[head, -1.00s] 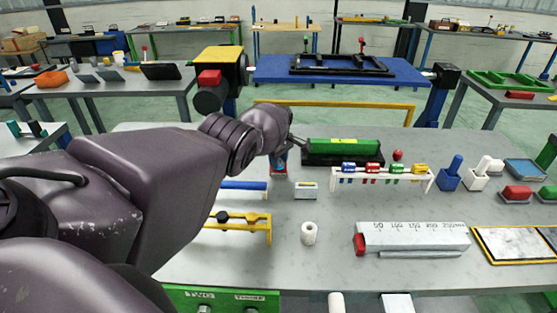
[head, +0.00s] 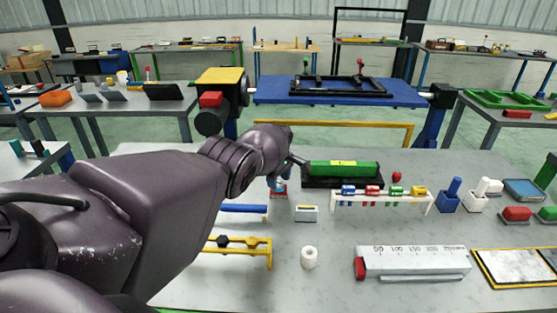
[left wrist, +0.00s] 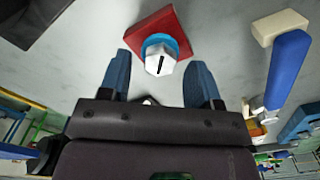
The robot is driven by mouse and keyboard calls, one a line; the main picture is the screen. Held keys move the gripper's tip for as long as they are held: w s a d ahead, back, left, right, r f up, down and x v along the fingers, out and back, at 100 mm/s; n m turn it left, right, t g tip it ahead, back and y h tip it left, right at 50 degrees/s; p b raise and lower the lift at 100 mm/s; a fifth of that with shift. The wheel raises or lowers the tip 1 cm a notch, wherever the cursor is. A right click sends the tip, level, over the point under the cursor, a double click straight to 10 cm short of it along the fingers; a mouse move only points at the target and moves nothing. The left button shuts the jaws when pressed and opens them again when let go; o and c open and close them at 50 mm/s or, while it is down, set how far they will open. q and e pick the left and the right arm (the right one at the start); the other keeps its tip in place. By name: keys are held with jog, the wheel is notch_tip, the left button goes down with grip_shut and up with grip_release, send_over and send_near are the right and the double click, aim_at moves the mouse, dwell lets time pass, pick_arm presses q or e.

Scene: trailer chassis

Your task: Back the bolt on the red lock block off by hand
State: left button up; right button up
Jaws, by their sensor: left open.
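The red lock block (left wrist: 160,35) lies on the grey bench in the left wrist view. A pale hex bolt head (left wrist: 160,58) with a black line across its face stands on it, with a blue ring around its base. My left gripper (left wrist: 160,82) is open. Its two blue fingers are apart, on either side of the bolt head, and I see no contact. In the head view the red lock block (head: 280,193) shows only in part below my left gripper (head: 280,183); my wrist hides much of it. My right gripper is not in view.
Right of the block are a green bar in a black tray (head: 342,182) and a white rack (head: 385,199) with coloured pieces. A blue bar (head: 243,209), a yellow holder (head: 240,252) and a white roll (head: 309,258) are nearer. Bare bench surrounds the roll.

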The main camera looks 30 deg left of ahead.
aim_at(279, 183)
pick_arm(q)
jog(key=shift+r+p, duration=0.4)
jog(key=shift+r, duration=0.8)
jog(key=shift+r+p, duration=0.35)
jog(key=shift+r, duration=0.3)
notch_tip(279, 183, up, 4)
jog(key=shift+f, duration=0.1)
jog(key=shift+r, duration=0.6)
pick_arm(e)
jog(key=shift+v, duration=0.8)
